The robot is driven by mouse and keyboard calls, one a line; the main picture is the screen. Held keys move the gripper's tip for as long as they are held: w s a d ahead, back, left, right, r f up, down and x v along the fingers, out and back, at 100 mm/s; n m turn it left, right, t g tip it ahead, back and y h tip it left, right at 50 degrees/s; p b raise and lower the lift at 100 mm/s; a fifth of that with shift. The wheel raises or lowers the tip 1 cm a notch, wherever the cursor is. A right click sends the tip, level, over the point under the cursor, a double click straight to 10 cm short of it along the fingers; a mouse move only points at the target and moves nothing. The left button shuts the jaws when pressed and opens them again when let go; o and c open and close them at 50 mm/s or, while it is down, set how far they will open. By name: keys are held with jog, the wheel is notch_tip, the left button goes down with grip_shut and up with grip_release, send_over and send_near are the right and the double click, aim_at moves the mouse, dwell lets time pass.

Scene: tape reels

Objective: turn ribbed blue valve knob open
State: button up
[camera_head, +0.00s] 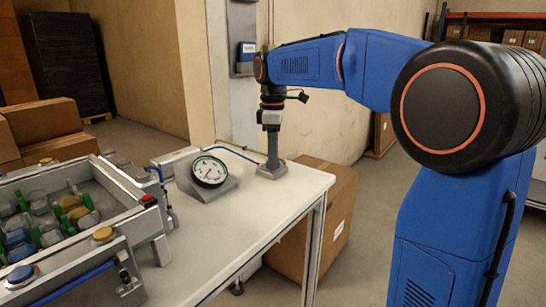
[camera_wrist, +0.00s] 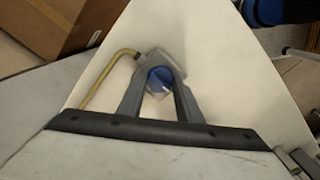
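The ribbed blue valve knob (camera_wrist: 160,78) shows in the wrist view, framed between the tips of my two grey fingers. It sits at a grey valve body, with a yellowish bent pipe (camera_wrist: 97,79) running off to the left. My gripper (camera_wrist: 161,72) reaches down over the knob, one finger on each side. The knob's blue seems to fill the gap, but I cannot tell whether the fingers press on it. In the head view my gripper (camera_head: 272,158) points straight down to the grey valve base (camera_head: 271,171) at the table's far right corner. The knob is hidden there.
A dial gauge (camera_head: 209,170) on a grey stand is left of the valve on the white table (camera_head: 222,222). A grey tray (camera_head: 128,184) with several small parts fills the left side. A cardboard box (camera_head: 334,215) stands on the floor right of the table.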

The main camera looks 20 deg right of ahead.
jog(key=c, duration=0.4)
jog(key=m, duration=0.3)
jog(key=shift+m, duration=0.4)
jog(key=m, duration=0.4)
jog(key=shift+m, duration=0.3)
jog(key=m, duration=0.5)
jog(key=shift+m, duration=2.3)
